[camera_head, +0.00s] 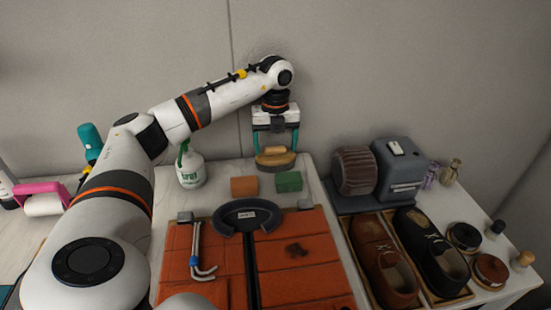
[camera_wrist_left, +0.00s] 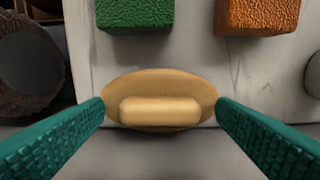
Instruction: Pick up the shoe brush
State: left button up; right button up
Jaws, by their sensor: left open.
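The shoe brush (camera_head: 275,158) lies near the back edge of the table, an oval wooden body with a raised handle. In the left wrist view the brush (camera_wrist_left: 160,100) sits between my two teal fingers, with its handle facing the camera. My left gripper (camera_head: 276,150) is open, above and around the brush, pointing down. In the left wrist view the fingers (camera_wrist_left: 160,125) flank the ends of the brush; whether they touch it is unclear. My right gripper is not in view.
An orange block (camera_head: 244,187) and a green block (camera_head: 288,181) lie just in front of the brush. A white spray bottle (camera_head: 191,167) stands left. A grey machine with a brown roller (camera_head: 353,171) stands right, with shoes (camera_head: 433,250) in front. A wall rises behind.

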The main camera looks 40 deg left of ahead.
aim_at(276, 149)
pick_arm(q)
jog(key=shift+f, duration=0.3)
jog(key=c, duration=1.2)
jog(key=shift+r, duration=0.15)
jog(key=shift+s+d+r, duration=0.1)
jog(key=shift+r, duration=0.1)
notch_tip(276, 149, up, 11)
jog(key=s+d, duration=1.2)
jog(key=d, duration=0.3)
jog(key=shift+s+d, duration=0.15)
jog(key=shift+d, duration=0.05)
